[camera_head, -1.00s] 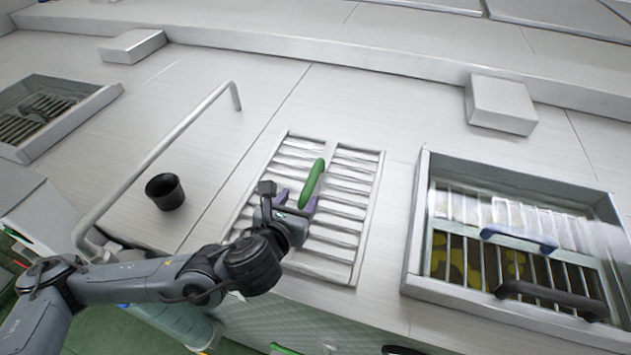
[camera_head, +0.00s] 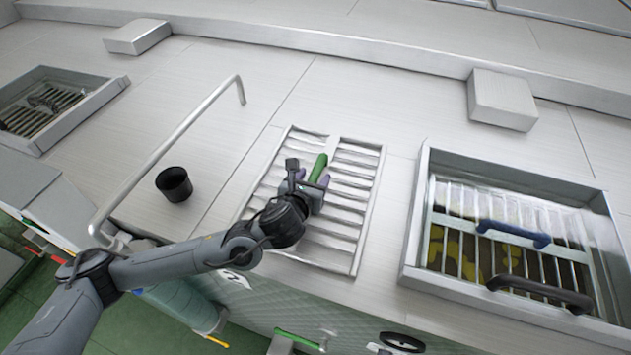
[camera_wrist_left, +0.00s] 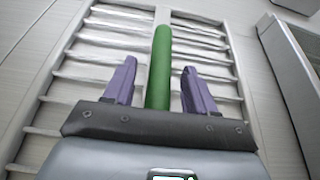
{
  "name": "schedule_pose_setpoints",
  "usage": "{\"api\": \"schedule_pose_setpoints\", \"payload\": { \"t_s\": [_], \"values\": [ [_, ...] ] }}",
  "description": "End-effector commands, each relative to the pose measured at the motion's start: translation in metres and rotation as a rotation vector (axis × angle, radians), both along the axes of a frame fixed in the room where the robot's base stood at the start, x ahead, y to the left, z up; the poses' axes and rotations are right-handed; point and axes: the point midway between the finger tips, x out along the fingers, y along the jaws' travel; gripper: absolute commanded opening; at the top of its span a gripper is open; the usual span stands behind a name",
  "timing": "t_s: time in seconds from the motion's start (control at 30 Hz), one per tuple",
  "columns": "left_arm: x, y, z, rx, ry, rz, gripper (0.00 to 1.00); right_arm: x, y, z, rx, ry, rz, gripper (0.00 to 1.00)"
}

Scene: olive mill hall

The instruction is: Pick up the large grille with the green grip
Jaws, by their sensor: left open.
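The large grille (camera_head: 345,230) is a pale slatted panel lying on the light worktop, with a green grip (camera_head: 318,166) along its middle. My left gripper (camera_head: 311,181) is over the grille, at the near part of the grip. In the left wrist view, the open purple fingers (camera_wrist_left: 157,85) stand on either side of the green grip (camera_wrist_left: 162,60), with a gap on both sides. The grille (camera_wrist_left: 210,50) spreads out beneath them. The near end of the grip is hidden behind the gripper body. My right gripper is not in view.
A black cup (camera_head: 174,184) and a metal rail (camera_head: 165,157) are at left. Another basin (camera_head: 50,135) lies far left. A pale block (camera_head: 501,100) stands behind.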

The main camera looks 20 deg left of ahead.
Motion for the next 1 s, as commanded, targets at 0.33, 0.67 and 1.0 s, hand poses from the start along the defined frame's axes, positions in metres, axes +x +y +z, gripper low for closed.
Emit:
{"api": "schedule_pose_setpoints", "payload": {
  "t_s": [0.33, 0.67, 1.0],
  "values": [
    [0.0001, 0.0000, -0.0004, 0.000, 0.000, 0.000, 0.34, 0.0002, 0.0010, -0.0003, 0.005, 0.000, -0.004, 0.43],
    [0.0000, 0.0000, -0.0002, 0.000, 0.000, 0.000, 0.00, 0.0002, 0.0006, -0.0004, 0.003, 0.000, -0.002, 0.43],
    [0.0000, 0.0000, 0.0001, 0.000, 0.000, 0.000, 0.00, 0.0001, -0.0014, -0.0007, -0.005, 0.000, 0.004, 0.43]
  ]
}}
